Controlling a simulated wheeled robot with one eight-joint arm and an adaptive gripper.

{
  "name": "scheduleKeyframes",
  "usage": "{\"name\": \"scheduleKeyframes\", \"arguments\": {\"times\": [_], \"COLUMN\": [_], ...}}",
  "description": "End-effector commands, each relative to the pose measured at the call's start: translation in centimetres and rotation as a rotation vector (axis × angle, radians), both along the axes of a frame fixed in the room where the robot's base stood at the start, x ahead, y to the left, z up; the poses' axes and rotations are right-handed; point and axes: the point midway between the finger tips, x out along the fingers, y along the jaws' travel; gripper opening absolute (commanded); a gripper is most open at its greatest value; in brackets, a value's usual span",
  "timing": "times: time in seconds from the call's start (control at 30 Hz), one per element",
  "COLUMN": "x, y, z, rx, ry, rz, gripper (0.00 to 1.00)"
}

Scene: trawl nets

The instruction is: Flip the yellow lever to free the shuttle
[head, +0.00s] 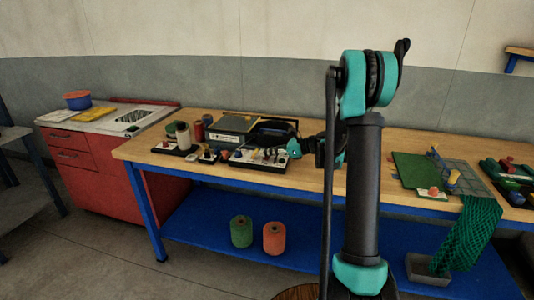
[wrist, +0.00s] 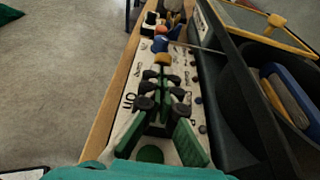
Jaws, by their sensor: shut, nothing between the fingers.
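My gripper (wrist: 161,76) is shut and empty in the wrist view, its dark fingertips over a white labelled board (wrist: 122,112). A small yellow piece (wrist: 162,59), possibly the yellow lever, lies just beyond the fingertips; I cannot tell whether they touch it. A blue piece (wrist: 160,44) is beside it, farther along. In the head view my gripper (head: 272,151) is low over the board (head: 270,163) on the workbench, partly hidden among dark parts. I cannot make out the shuttle for certain. My gripper's links cover the middle of the board in the wrist view.
A dark case with a yellow-edged lid (wrist: 270,25) stands close right of the board in the wrist view. Spools (head: 183,135) stand at the workbench's left. A green mat and netting (head: 415,170) lie at the right. Bare wood shows along the bench's front edge (head: 230,172).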

Motion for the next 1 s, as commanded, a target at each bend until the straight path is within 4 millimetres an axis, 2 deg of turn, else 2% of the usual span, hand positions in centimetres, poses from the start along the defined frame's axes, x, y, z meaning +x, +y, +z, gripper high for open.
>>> {"name": "scheduleKeyframes", "arguments": {"times": [0.67,1.0], "x": [0.1,0.4], "y": [0.5,1.8], "z": [0.8,2.1], "rx": [-0.12,-0.334], "ry": [0.038,0.107], "rz": [0.001,0.005], "gripper": [0.0,0.0]}}
